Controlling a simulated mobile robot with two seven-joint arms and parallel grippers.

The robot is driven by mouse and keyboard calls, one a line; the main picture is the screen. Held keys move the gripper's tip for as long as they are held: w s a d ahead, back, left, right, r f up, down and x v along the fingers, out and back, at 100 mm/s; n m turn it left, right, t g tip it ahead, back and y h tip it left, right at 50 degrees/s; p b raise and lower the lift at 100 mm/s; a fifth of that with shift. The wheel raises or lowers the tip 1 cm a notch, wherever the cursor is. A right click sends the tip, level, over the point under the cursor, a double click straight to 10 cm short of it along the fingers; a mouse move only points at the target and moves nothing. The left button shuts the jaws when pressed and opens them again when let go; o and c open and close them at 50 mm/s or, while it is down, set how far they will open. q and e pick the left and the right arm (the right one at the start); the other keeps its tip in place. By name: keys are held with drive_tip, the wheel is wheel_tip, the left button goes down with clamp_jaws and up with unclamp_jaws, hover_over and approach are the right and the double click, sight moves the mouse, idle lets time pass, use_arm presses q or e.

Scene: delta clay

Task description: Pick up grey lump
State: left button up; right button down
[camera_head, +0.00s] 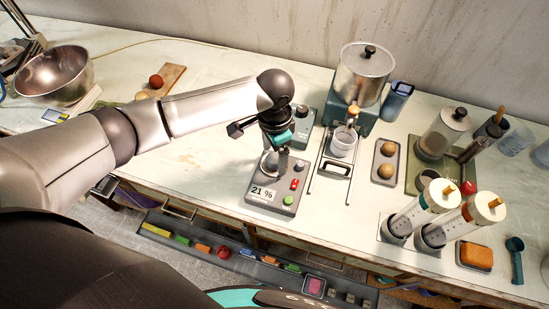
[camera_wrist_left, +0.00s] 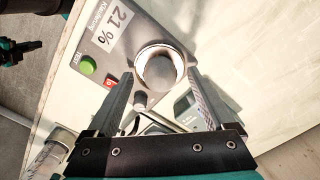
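A rounded grey lump (camera_wrist_left: 159,72) sits in the round light-rimmed cup of a grey meter (camera_head: 259,205) whose display reads 21 %. In the head view the lump is mostly hidden by my left gripper (camera_head: 277,150), which points down over the cup. In the left wrist view my left gripper (camera_wrist_left: 160,78) is open, with one finger on each side of the lump and gaps visible. Whether the fingertips are down at the lump's height is hard to tell. My right gripper is not in view.
A wire stand with a clear cup (camera_head: 343,143) and a tray with two tan balls (camera_head: 385,162) stand right of the meter. A lidded machine (camera_head: 363,75) is behind. The table left of the meter is clear. Colored blocks lie in a low trough (camera_head: 205,248) in front.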

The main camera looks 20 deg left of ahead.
use_arm(q)
clamp_jaws()
idle(0.5)
drive_tip(key=shift+r, duration=0.2)
